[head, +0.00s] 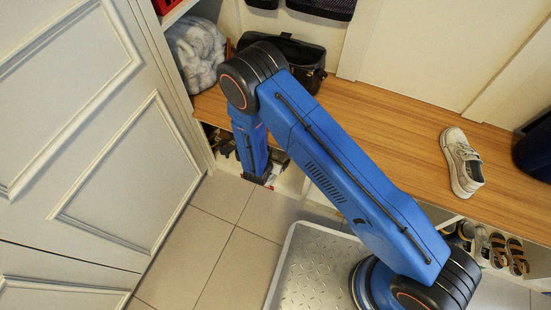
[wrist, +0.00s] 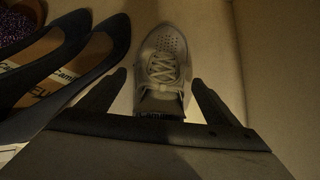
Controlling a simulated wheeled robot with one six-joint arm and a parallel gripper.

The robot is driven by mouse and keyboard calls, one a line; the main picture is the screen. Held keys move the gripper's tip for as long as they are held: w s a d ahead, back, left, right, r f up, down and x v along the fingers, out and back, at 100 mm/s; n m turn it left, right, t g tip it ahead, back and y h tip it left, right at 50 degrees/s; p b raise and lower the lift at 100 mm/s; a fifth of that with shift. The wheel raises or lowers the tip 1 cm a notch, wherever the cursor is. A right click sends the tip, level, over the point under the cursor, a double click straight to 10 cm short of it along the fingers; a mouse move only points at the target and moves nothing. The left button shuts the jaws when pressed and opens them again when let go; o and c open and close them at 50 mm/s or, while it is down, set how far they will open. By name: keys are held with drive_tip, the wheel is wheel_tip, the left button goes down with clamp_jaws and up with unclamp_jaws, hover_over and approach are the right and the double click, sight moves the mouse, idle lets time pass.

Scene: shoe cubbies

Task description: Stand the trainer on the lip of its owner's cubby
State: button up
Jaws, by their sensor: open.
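A pale trainer (wrist: 163,60) with light laces lies in the wrist view, its toe away from me and its dark-lined opening toward me. My gripper (wrist: 159,82) is open, with one finger on each side of the trainer's rear half; I see no contact. In the head view my gripper (head: 259,180) is low in front of the cubbies under the bench's left end, its fingers hard to make out. A second pale trainer (head: 461,163) stands on the wooden bench (head: 390,125). Which trainer the task means, I cannot tell.
Dark pumps (wrist: 75,60) lie close left of the trainer in the wrist view; pale surface is bare to its right. Sandals (head: 515,257) stand in a right cubby (head: 470,222). A black bag (head: 290,55) and grey fluffy item (head: 197,52) are at the bench's left end.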

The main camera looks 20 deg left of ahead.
drive_tip(key=v, duration=1.2)
drive_tip(key=shift+s, duration=0.1)
idle(0.4)
